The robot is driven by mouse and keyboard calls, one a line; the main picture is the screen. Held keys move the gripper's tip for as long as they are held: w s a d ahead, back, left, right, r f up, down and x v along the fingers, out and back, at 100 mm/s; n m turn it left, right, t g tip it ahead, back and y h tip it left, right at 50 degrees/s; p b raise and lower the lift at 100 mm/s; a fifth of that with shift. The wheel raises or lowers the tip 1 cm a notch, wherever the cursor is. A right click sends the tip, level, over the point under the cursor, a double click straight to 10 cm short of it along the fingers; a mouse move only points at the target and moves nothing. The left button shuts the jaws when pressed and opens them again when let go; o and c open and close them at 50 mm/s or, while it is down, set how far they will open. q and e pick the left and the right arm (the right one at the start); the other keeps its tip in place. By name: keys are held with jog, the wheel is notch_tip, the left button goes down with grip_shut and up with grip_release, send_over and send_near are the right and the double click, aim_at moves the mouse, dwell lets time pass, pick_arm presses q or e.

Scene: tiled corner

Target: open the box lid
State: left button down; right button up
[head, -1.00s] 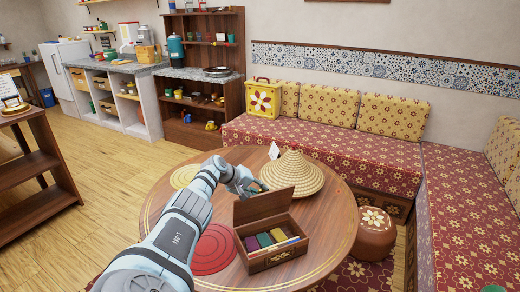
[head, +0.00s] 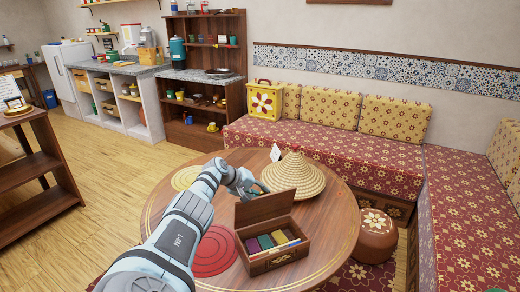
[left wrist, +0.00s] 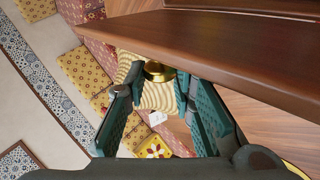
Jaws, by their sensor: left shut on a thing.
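The wooden box (head: 276,261) stands on the round table with colored blocks inside. Its lid (head: 263,209) is raised at the back edge, leaving the inside open to view. My left gripper (head: 258,190) is behind the lid's upper edge, in front of the straw cone. In the left wrist view the lid (left wrist: 235,40) shows as a broad brown board across the top. A brass knob (left wrist: 158,71) at the lid's edge sits between the fingers of my left gripper (left wrist: 158,92), which is shut on it. The fingertips are partly hidden in the head view. My right gripper is not in view.
The woven straw cone (head: 293,177) stands close behind the lid on the round table (head: 325,237). A red disc (head: 214,252) and a yellow disc (head: 186,177) lie on it. A small white card (head: 275,153) stands at the back. A stool (head: 374,238) is at the right.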

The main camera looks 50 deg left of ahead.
pick_arm(q)
jog(key=c, duration=1.4)
grip_release()
jog(key=shift+f, duration=0.1)
jog(key=shift+o, duration=0.3)
jog(key=shift+w, duration=0.1)
jog(key=shift+s+a, duration=0.15)
jog(key=shift+s, duration=0.05)
jog(key=v, duration=0.7)
